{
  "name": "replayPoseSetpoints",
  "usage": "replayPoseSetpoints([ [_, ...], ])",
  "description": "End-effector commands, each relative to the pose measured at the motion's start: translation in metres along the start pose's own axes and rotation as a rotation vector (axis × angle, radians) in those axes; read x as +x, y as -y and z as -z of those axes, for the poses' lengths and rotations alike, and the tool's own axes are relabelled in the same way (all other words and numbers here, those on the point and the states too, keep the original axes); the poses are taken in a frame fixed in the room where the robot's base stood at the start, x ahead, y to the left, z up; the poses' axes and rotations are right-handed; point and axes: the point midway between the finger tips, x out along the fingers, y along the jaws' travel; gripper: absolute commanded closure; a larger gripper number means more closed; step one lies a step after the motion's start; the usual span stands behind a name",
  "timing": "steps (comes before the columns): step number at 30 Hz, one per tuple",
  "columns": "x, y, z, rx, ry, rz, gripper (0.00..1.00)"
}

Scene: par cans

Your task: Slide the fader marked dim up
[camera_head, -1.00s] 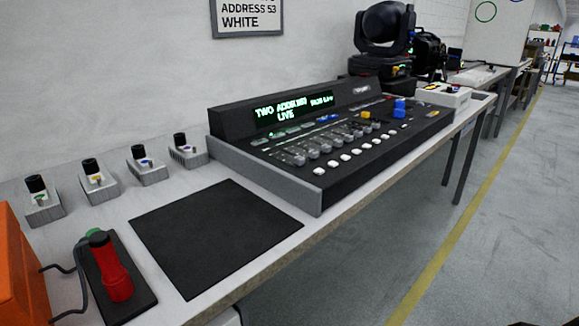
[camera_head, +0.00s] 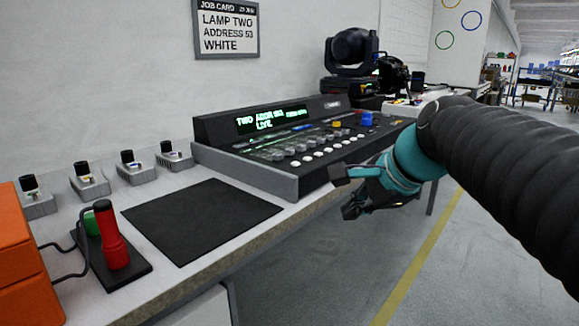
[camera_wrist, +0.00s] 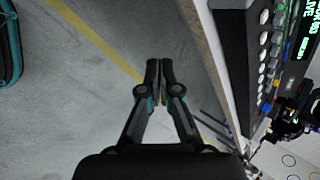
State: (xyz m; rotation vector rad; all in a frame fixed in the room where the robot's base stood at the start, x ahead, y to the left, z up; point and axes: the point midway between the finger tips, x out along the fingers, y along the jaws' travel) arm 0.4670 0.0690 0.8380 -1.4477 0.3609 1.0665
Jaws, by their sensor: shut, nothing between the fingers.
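The black lighting console (camera_head: 243,167) with grey sides stands on the bench, its green display (camera_head: 272,118) lit with "TWO ADDR 053" and "LIVE". Its row of faders (camera_head: 279,150) lies below the display. The mark dim is too small to read, so I cannot tell which fader bears it. My gripper (camera_head: 345,190) is in front of the console's near right side, out over the bench's front edge, apart from the faders. In the wrist view my gripper (camera_wrist: 160,68) is shut and empty over the floor, with the console (camera_wrist: 234,65) to its right.
A black mat (camera_head: 200,218) lies left of the console. A red torch-like thing (camera_head: 112,240) on a black base and an orange case (camera_head: 25,262) are at the near left. Several small grey boxes (camera_head: 137,172) line the wall. A moving-head lamp (camera_head: 350,55) stands behind.

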Motion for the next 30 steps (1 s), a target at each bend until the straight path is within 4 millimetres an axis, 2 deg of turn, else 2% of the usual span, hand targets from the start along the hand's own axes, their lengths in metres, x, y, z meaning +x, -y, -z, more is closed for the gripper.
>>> replayPoseSetpoints([
  [1, 0.012, 0.020, 0.002, 0.122, 0.038, 0.021, 1.00],
  [6, 0.026, 0.092, 0.000, 0.559, 0.195, 0.067, 1.00],
  [9, 0.033, 0.126, 0.000, 0.769, 0.285, 0.068, 1.00],
  [12, 0.037, 0.150, 0.000, 0.925, 0.358, 0.057, 1.00],
  [16, 0.039, 0.169, -0.001, 1.048, 0.418, 0.039, 1.00],
  [22, 0.048, 0.178, -0.005, 1.097, 0.443, 0.029, 1.00],
  [30, 0.088, 0.187, -0.020, 1.094, 0.442, 0.028, 1.00],
])
